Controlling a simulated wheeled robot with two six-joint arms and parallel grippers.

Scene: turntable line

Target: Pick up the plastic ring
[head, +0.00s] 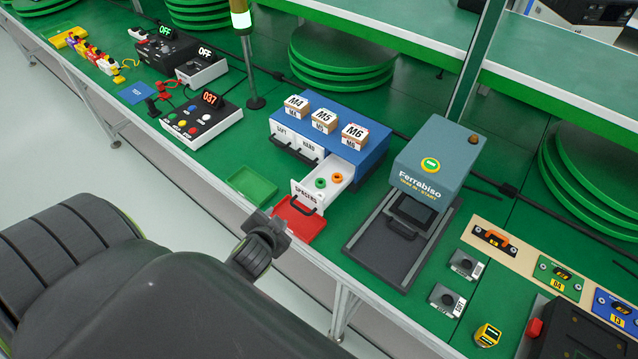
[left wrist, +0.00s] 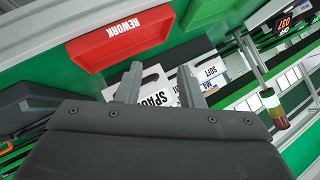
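Two small plastic rings, one green (head: 320,183) and one orange (head: 337,178), lie in an open white drawer (head: 309,193) that sticks out of a blue cabinet (head: 372,158). My left gripper (head: 272,226) is low over the bench's front edge, left of the drawer and beside the red tray. In the left wrist view its two grey fingers (left wrist: 160,82) are apart with nothing visible held between them, and the drawer's lettered front shows behind them. The rings cannot be made out in that view. My right gripper is not in view.
A red tray (head: 299,227), marked REWORK in the left wrist view, lies in front of the drawer, and a green tray (head: 252,186) is left of it. Small boxes (head: 324,121) stand on the cabinet. A grey Ferrabiso machine (head: 440,160) stands to the right.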

